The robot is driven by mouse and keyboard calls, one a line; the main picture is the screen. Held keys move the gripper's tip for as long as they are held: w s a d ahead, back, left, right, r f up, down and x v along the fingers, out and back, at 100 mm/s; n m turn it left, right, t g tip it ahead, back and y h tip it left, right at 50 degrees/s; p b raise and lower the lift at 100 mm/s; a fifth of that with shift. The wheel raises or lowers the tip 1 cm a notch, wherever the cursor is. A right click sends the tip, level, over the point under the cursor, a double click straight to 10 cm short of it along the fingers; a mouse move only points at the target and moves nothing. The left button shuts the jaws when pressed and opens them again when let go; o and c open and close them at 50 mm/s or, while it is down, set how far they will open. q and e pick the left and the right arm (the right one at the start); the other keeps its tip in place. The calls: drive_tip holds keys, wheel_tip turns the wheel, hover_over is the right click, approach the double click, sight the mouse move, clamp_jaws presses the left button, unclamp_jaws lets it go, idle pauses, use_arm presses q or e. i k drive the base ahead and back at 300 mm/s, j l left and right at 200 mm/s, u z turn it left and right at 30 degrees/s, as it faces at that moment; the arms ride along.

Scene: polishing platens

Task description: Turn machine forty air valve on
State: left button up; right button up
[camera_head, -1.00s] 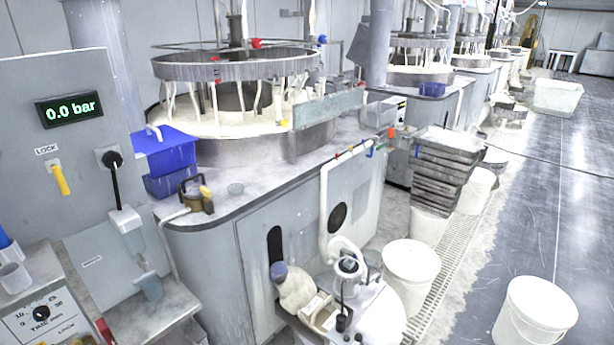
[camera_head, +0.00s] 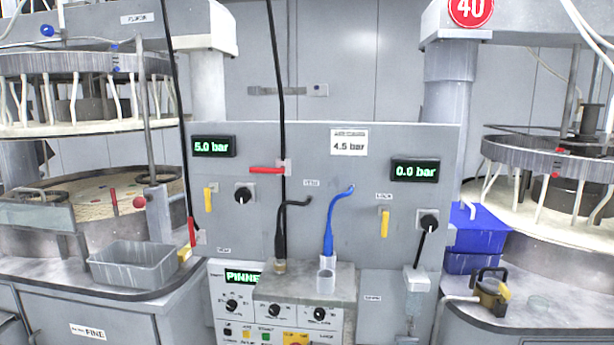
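A red round sign reading 40 (camera_head: 471,8) hangs at the top right, above the right-hand machine. On the grey panel (camera_head: 330,150), the right display (camera_head: 415,171) reads 0.0 bar. Below it a yellow handle (camera_head: 385,223) hangs straight down, and beside that is a black round knob (camera_head: 428,222) with a black rod running down from it. The left display (camera_head: 213,146) reads 5.0 bar, with its own yellow handle (camera_head: 208,198) hanging down and a black knob (camera_head: 243,194). A red lever (camera_head: 266,170) lies level on a black line. Neither gripper is in view.
A control box (camera_head: 235,305) sits low. Blue bins (camera_head: 478,238) and a yellow-black tool (camera_head: 491,291) stand right; a grey bin (camera_head: 134,264) stands left.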

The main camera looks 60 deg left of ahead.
sight(281, 170)
drive_tip(key=u, duration=2)
